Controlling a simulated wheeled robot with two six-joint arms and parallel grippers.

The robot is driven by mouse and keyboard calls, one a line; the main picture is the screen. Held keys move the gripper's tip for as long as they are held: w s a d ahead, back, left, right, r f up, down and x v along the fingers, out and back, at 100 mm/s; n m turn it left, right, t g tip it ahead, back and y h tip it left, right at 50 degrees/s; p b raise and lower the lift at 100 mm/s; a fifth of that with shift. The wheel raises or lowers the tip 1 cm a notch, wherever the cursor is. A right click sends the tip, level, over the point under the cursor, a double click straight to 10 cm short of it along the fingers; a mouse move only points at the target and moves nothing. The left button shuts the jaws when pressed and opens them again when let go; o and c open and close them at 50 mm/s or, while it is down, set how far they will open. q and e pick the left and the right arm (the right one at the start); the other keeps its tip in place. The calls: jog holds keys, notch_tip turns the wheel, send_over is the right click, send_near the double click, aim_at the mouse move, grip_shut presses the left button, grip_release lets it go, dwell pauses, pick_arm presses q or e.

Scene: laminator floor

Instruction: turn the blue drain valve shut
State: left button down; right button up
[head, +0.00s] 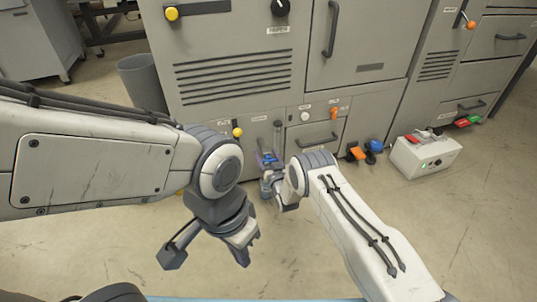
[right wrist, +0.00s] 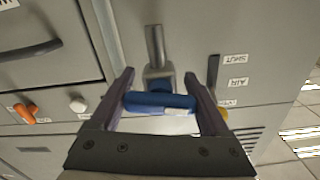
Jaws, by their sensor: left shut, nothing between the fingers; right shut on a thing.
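The blue drain valve handle (head: 267,158) sits low on the grey machine front, below a short vertical pipe (head: 277,132). In the right wrist view the handle (right wrist: 152,102) lies crosswise between the fingers of my right gripper (right wrist: 160,84), which is shut on it. In the head view my right gripper (head: 270,182) is at the valve, partly hidden by its own wrist. My left gripper (head: 243,252) is shut and empty, hanging over the floor in front of the machine, apart from the valve.
A yellow knob (head: 237,132) is left of the valve; an orange lever (head: 334,113) and white knob (head: 305,116) are right of it. Orange (head: 357,153) and blue (head: 374,146) pedals and a white box (head: 426,154) stand farther right. A grey bin (head: 147,80) stands left.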

jog(key=shift+d+f+n, duration=0.1)
jog(key=shift+f+n, duration=0.1)
jog(key=shift+n, duration=0.9)
jog(key=o, duration=1.2)
jog(key=shift+s+r+p, duration=0.1)
jog(key=shift+s+p, duration=0.05)
jog(key=shift+p, duration=0.15)
jog(key=p+v, duration=0.5)
jog(key=v, duration=0.5)
jog(key=shift+s+d, duration=0.1)
jog(key=shift+s, duration=0.05)
